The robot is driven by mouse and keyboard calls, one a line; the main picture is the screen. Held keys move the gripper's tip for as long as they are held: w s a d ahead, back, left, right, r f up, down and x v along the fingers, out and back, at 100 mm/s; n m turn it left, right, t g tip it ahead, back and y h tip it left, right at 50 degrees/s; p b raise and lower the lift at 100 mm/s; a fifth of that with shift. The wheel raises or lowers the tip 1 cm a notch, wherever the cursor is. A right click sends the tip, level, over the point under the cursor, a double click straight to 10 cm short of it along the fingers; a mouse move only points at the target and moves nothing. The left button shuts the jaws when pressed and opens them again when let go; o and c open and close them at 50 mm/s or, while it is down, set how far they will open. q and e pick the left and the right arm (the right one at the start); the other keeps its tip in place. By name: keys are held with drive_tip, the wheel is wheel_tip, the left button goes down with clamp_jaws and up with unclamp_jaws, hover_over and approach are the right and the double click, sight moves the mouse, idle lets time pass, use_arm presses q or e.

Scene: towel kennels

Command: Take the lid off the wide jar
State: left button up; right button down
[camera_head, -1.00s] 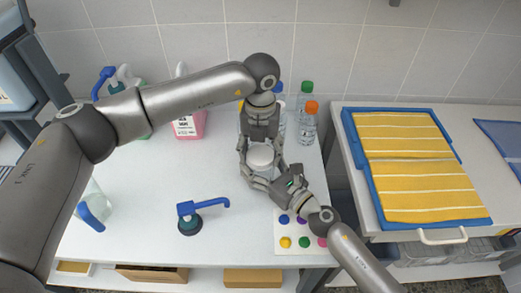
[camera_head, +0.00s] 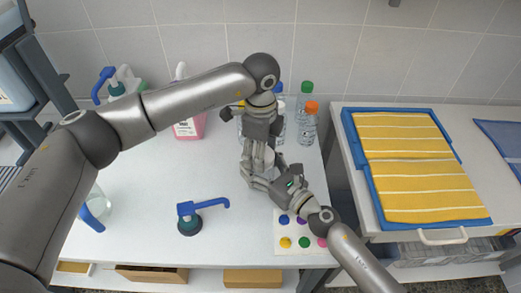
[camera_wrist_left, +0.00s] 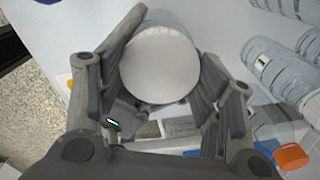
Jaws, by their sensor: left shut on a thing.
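The wide jar (camera_wrist_left: 170,19) stands at the table's right part, below the bottles; its white round lid (camera_wrist_left: 160,66) faces the left wrist camera. My left gripper (camera_head: 258,164) comes down from above, its fingers shut on either side of the lid; in the left wrist view the lid lies between them. My right gripper (camera_head: 262,176) reaches in from the lower right with its fingers around the jar's body, low down. In the head view the two grippers hide most of the jar. The lid sits at the jar's top; I cannot tell whether there is a gap.
Clear bottles with an orange cap (camera_head: 312,107) and a green cap (camera_head: 307,87) stand close behind right. A blue-handled tool (camera_head: 190,220) and a sheet of coloured dots (camera_head: 287,247) lie in front. A yellow towel (camera_head: 410,150) is on the right counter. The table's middle is clear.

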use_arm(q)
drive_tip(key=shift+r, duration=0.1)
use_arm(e)
drive_tip(key=shift+f, duration=0.1)
idle(0.5)
use_arm(q)
drive_tip(key=shift+r, duration=0.95)
drive_tip(key=shift+r, duration=0.1)
drive_tip(key=shift+r, duration=1.95)
use_arm(e)
drive_tip(key=shift+c, duration=1.1)
unclamp_jaws()
drive_tip(key=v, duration=1.2)
